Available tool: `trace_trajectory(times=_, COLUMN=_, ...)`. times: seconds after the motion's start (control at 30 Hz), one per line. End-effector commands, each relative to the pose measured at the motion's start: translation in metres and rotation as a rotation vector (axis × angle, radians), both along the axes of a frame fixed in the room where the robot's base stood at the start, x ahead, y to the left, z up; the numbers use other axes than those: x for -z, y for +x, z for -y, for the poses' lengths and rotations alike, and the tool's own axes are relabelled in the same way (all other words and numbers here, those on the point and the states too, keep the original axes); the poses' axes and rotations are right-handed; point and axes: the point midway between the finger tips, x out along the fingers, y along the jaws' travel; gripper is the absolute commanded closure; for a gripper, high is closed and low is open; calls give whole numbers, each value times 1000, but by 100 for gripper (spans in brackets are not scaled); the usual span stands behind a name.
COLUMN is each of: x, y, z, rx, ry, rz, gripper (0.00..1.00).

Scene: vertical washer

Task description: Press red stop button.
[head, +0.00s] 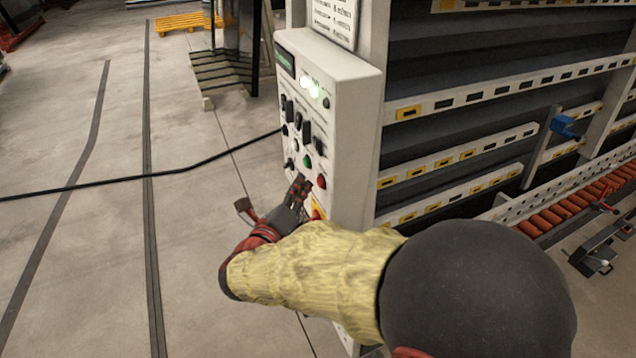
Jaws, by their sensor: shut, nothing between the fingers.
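A white control box (345,115) is mounted on the machine's near left end. A red button (321,182) is low on the right side of its face, below and right of a green button (307,161). A second red spot on a yellow plate (317,206) shows lower down, partly hidden by my arm. My gripper (300,184) is shut and empty, in front of the lower part of the face, just left of the red button in the picture. I cannot tell whether its fingertips touch the panel.
A black cable (150,174) runs across the left of the picture to the box. A red roller conveyor (580,205) is at right. Open concrete floor lies left.

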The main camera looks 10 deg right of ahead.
Motion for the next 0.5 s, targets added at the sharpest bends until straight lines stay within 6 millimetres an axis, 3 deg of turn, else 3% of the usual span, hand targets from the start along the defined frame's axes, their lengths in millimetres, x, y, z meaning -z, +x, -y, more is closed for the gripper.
trace_trajectory(times=0.5, x=0, y=2, z=9, rx=1, ry=0, rz=-1, gripper=100)
